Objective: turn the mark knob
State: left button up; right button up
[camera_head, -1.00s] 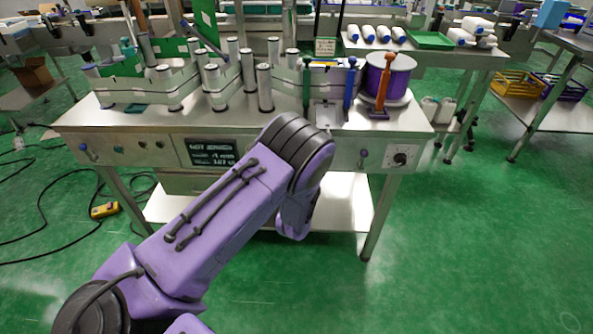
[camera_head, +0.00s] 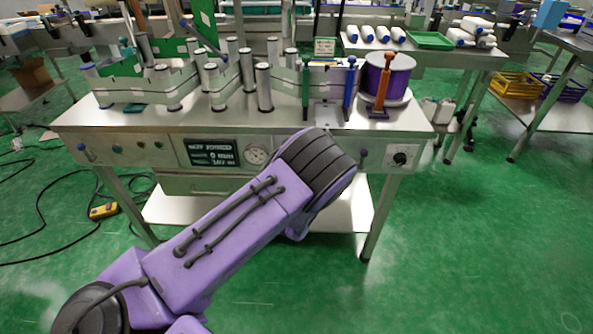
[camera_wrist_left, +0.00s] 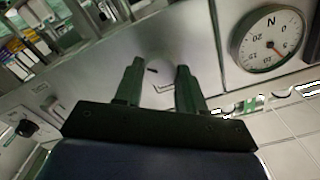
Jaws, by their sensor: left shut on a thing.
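My left gripper (camera_wrist_left: 160,72) shows in the left wrist view, its two dark fingers closed on a pale round knob (camera_wrist_left: 164,66) at the panel. I take it to be the mark knob. Its face is washed out, with a short dark mark showing between the fingers. In the head view my left arm (camera_head: 250,208) hides the gripper and this knob. The display (camera_head: 210,152) on the table's front reads about 0 mm in its middle line. My right gripper is in neither view.
A round dial gauge (camera_head: 256,155) is just left of my arm in the head view; it also shows in the wrist view (camera_wrist_left: 268,40). A black knob (camera_head: 400,158) sits at the panel's right end. A purple spool (camera_head: 392,82) and upright handles stand on the tabletop (camera_head: 150,115).

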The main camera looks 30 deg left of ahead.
pick_arm(q)
jog(key=shift+s+f, duration=0.1)
jog(key=o, duration=1.1)
jog(key=shift+c, duration=0.2)
jog(key=v, duration=1)
jog(key=shift+s, duration=0.2)
jog(key=shift+d, duration=0.1)
jog(key=s+f+n+g+h+p, duration=0.4)
jog(key=s+f+g, duration=0.3)
jog(key=s+f, duration=0.45)
jog(key=s+f+n+g+h+p, duration=0.1)
jog(key=s+g, duration=0.4)
jog(key=s, duration=1.2)
jog(key=shift+s+d+n+h+p, duration=0.3)
jog(key=shift+d+n+h+p, duration=0.25)
jog(key=shift+n, duration=0.55)
